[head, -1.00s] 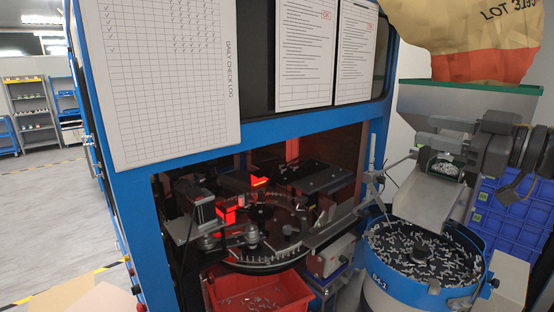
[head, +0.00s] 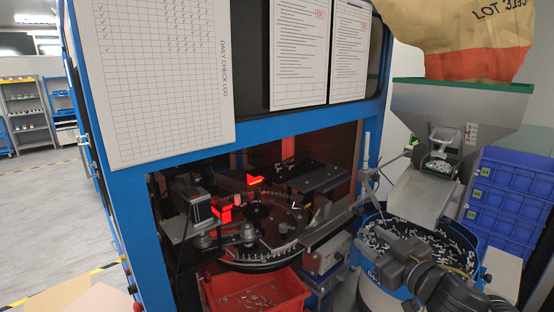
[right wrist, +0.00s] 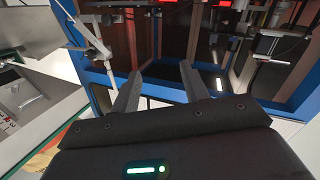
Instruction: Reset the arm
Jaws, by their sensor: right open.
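My right gripper (head: 384,256) is at the lower right of the head view, in front of the round bowl feeder (head: 368,246), and covers part of it. The right wrist view shows its two dark fingers spread apart, with nothing between the fingertips (right wrist: 161,76). My right arm comes in from the bottom right edge. My left gripper is in neither view.
A metal hopper (head: 412,104) with a chute (head: 418,195) stands above the bowl. Left of the bowl is the blue-framed sorter with a rotary disc (head: 262,253) and a red bin (head: 290,290). Blue crates (head: 510,185) are stacked at right. The floor at far left is clear.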

